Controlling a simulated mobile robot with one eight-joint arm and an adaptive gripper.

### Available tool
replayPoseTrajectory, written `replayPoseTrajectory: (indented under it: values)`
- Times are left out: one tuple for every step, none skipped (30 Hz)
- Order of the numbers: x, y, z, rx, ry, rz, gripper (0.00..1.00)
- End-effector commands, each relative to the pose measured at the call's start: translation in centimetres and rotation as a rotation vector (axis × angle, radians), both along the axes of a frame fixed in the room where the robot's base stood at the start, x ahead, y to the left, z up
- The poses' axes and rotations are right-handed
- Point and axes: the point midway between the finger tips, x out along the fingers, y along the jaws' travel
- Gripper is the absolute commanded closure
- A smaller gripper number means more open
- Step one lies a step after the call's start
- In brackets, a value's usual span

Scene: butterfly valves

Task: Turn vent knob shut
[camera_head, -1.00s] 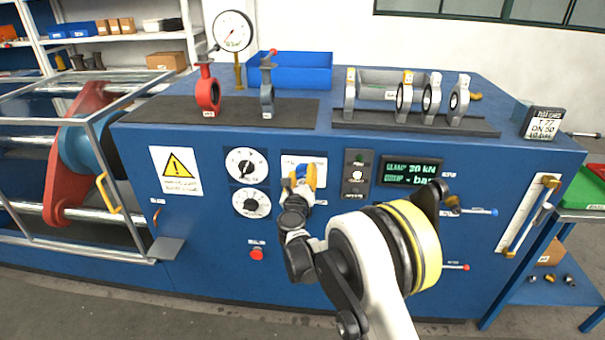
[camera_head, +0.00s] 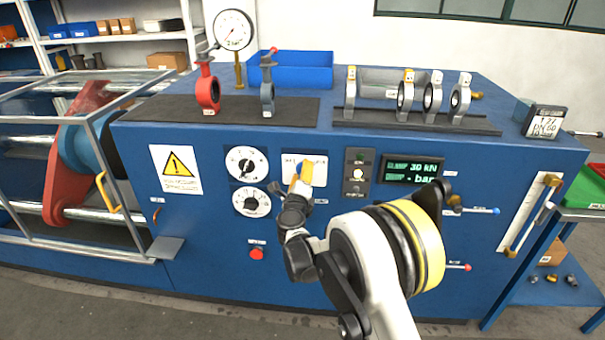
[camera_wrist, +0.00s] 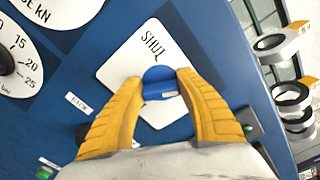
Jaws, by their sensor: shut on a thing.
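The vent knob (camera_wrist: 160,84) is blue and sits on a white plate (camera_wrist: 117,65) on the blue panel. The word SHUT is printed at the plate's upper part in the wrist view. My gripper (camera_wrist: 161,88) has its yellow fingers closed on the knob, one on each side. In the head view, my gripper (camera_head: 299,181) is at the front of the white plate (camera_head: 320,172), and part of the blue knob (camera_head: 308,169) shows beside a finger. The knob's pointer and the plate's other print are hidden or too small to read.
Two round dials (camera_head: 247,163) are left of the plate. A button strip (camera_head: 357,175) and a display (camera_head: 412,170) reading 30 kN are right of it. A red button (camera_head: 257,253) is below. Valves (camera_head: 269,92) stand on top of the bench.

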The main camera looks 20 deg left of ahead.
Motion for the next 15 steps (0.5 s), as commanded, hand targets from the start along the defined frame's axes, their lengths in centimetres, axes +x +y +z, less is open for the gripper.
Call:
replayPoseTrajectory:
  values:
    - [0.1, 0.01, 0.05, -0.041, -0.011, -0.001, 0.88]
    - [0.1, 0.01, 0.04, -0.069, -0.017, -0.001, 0.88]
    - [0.1, 0.03, 0.04, -0.106, -0.026, -0.001, 0.88]
    - [0.11, 0.03, 0.03, -0.133, -0.033, -0.001, 0.88]
    - [0.11, 0.03, 0.01, -0.161, -0.04, -0.001, 0.88]
    - [0.1, 0.03, 0.0, -0.198, -0.049, -0.001, 0.88]
    - [0.1, 0.04, 0.0, -0.225, -0.055, -0.001, 0.88]
    - [0.1, 0.04, -0.01, -0.254, -0.062, -0.001, 0.88]
    - [0.1, 0.04, -0.03, -0.291, -0.071, -0.001, 0.87]
    - [0.11, 0.05, -0.03, -0.318, -0.077, -0.001, 0.87]
    - [0.11, 0.05, -0.04, -0.346, -0.084, -0.001, 0.87]
    - [0.11, 0.05, -0.07, -0.383, -0.093, -0.001, 0.87]
    - [0.11, 0.06, -0.07, -0.41, -0.1, -0.001, 0.87]
    - [0.11, 0.05, -0.08, -0.438, -0.106, -0.001, 0.87]
    - [0.11, 0.05, -0.1, -0.475, -0.115, -0.001, 0.87]
